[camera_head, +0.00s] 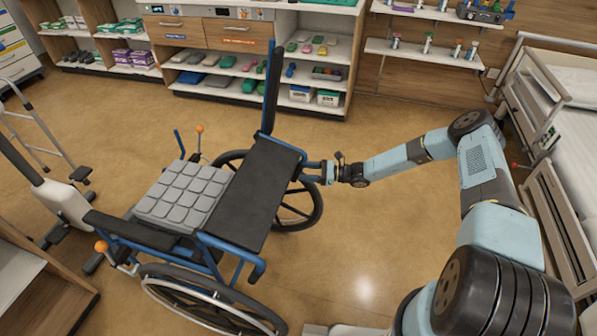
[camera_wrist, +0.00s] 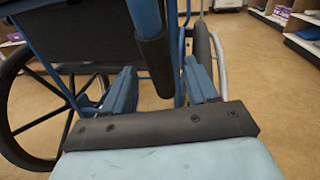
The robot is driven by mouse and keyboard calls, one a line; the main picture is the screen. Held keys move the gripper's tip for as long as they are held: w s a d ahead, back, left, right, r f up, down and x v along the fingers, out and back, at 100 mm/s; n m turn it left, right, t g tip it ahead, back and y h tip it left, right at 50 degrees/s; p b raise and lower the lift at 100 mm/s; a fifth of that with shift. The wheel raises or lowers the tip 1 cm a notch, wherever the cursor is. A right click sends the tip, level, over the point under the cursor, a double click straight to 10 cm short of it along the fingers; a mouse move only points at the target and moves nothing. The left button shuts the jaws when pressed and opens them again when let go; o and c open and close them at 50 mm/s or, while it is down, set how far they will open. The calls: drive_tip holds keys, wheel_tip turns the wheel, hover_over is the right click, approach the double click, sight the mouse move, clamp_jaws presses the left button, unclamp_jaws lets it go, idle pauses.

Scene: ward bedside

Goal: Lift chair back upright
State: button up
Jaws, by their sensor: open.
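The wheelchair (camera_head: 224,240) stands left of centre in the head view, with a blue frame and a grey segmented cushion on its seat. Its black chair back (camera_head: 258,192) leans over at a slant, its top end toward my arm; the dark panel also shows in the wrist view (camera_wrist: 70,35). My gripper (camera_head: 308,171) is at the right edge of the back. In the wrist view my gripper (camera_wrist: 162,85) has its two blue fingers apart, with a dark padded handle (camera_wrist: 155,62) of the chair between or just beyond them. I cannot tell whether they touch it.
A raised blue and black bar (camera_head: 271,88) rises on the chair's far side. Storage shelves (camera_head: 255,75) line the back wall. A bed (camera_head: 560,120) stands at the right and a walker frame (camera_head: 40,130) at the left. Floor (camera_head: 365,240) right of the chair is clear.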

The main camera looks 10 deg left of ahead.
sight(299, 171)
drive_tip(key=shift+a, duration=1.75)
clamp_jaws()
